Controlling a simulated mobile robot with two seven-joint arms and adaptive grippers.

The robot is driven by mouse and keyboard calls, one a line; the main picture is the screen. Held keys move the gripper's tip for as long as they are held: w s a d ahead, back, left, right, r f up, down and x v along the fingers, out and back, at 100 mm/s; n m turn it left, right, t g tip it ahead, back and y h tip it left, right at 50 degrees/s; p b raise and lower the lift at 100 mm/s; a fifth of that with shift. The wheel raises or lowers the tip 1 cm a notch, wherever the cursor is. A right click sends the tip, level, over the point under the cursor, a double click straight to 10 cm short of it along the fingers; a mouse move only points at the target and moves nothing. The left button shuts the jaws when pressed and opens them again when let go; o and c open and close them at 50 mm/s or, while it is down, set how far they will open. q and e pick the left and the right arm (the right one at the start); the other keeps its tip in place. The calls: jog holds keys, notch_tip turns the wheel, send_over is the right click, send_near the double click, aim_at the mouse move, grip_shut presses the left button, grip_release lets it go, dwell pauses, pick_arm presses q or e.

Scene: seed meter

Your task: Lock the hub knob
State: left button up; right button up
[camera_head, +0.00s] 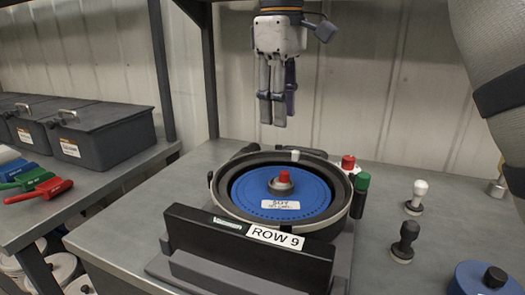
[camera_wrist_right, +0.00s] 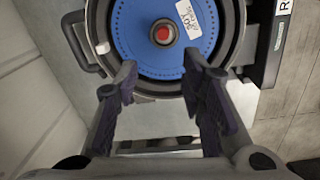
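The seed meter's round dark housing (camera_head: 222,214) sits on the bench with a blue disc (camera_head: 245,190) inside it. The disc carries a white label (camera_head: 281,204). The hub knob (camera_head: 284,178) is a red cap on a grey base at the disc's centre. It also shows in the right wrist view (camera_wrist_right: 163,32). My right gripper (camera_head: 277,122) points down, above and behind the meter, apart from the knob. In the right wrist view its two fingers (camera_wrist_right: 160,68) are spread with nothing between them. The knob shows beyond the fingertips. My left gripper is out of view.
A black bar with a "ROW 9" label (camera_head: 276,238) stands at the meter's front. Red (camera_head: 348,162) and green (camera_head: 361,182) knobs stand at its right. White (camera_head: 420,188) and black (camera_head: 405,238) handled pieces stand farther right. Dark cases (camera_head: 100,133) sit on the left shelf.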

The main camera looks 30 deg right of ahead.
send_over(284, 172)
jog(key=s, duration=0.1)
jog(key=f, duration=0.5)
jog(key=shift+a, duration=0.2)
jog(key=f, duration=0.6)
jog(key=shift+w+d+f+p, duration=0.15)
jog(key=shift+w+f+p, duration=0.1)
jog(key=shift+w+p, duration=0.15)
grip_shut()
